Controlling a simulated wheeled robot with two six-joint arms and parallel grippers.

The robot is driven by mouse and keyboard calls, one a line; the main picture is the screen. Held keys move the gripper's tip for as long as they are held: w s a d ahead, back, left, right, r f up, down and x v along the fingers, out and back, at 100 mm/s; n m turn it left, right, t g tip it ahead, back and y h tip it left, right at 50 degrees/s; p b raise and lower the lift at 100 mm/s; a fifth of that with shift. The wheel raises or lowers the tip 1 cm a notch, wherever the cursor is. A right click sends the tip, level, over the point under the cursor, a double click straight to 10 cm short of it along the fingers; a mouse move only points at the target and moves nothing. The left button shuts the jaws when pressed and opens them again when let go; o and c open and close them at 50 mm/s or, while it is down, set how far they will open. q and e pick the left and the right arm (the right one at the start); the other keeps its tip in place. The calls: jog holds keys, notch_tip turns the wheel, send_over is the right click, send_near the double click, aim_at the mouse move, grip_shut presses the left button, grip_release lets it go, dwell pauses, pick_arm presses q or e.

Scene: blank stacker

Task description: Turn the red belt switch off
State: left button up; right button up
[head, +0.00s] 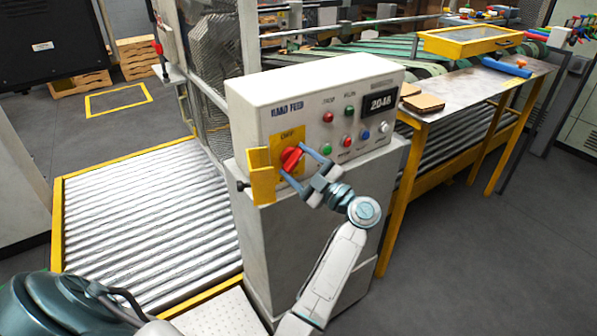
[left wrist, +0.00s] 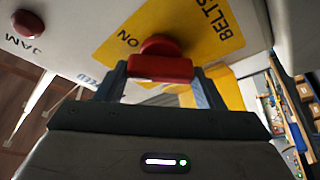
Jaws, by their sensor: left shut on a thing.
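In the left wrist view the switch's red handle (left wrist: 160,68) sits between the two fingertips (left wrist: 160,76); "BELTS" and "ON" are readable on the yellow plate. My right gripper is not in view.
A yellow bracket (head: 262,178) sticks out just left of the switch. Several coloured buttons and a "2048" display (head: 380,102) are on the control box (head: 250,95). A roller conveyor (head: 140,215) lies left; a metal table (head: 460,85) stands right.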

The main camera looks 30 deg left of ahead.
pick_arm(q)
jog(key=n, duration=0.1)
jog(key=n+b, duration=0.1)
jog(key=n+g+b, duration=0.1)
jog(key=shift+f+n+h, duration=0.25)
jog(key=shift+n+h, duration=0.05)
jog(key=shift+h, duration=0.1)
jog(key=n+b, duration=0.2)
jog(key=shift+n+g+h, duration=0.4)
jog(key=shift+r+n+h+b, duration=0.2)
jog(key=shift+n+h+b, duration=0.4)
jog(key=shift+n+b, duration=1.05)
jog(key=shift+r+n, duration=0.1)
jog(key=shift+n, duration=0.15)
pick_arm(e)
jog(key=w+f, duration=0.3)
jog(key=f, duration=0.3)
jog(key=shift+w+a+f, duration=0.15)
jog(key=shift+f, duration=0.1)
pick_arm(q)
jog(key=o, duration=1)
jog(key=shift+d, duration=0.1)
